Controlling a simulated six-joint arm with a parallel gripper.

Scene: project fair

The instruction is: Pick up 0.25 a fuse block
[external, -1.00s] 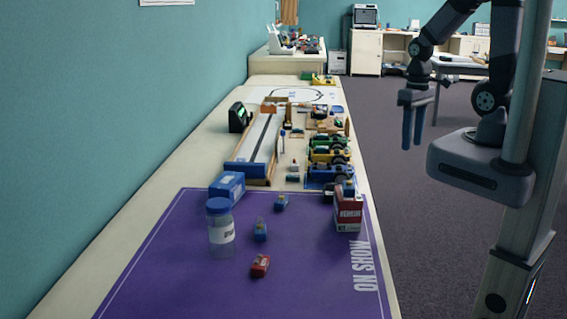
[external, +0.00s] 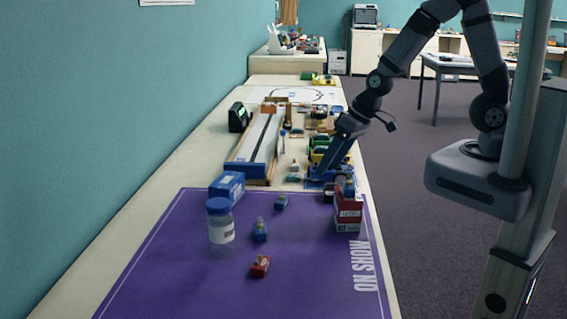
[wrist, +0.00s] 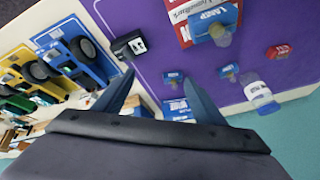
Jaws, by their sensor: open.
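My gripper (external: 320,176) is open and empty, reaching down over the table near the toy cars. Its two blue fingers (wrist: 160,76) show apart in the wrist view. A small black block (wrist: 129,45) with a white label lies just beyond the left fingertip, on the purple mat's edge; it also shows beside the red box in the external view (external: 328,192). Small blocks lie on the mat: a red one (external: 260,265), a blue one (external: 260,230) and another blue one (external: 281,202). Their labels are too small to read, so I cannot tell which is the 0.25 A fuse block.
A red box (external: 348,214) with a blue lamp block (wrist: 214,28) on or against it stands near the black block. A blue-lidded jar (external: 220,230) and a blue box (external: 227,186) stand left. Toy cars (wrist: 78,48) crowd the table edge. The front mat (external: 180,285) is clear.

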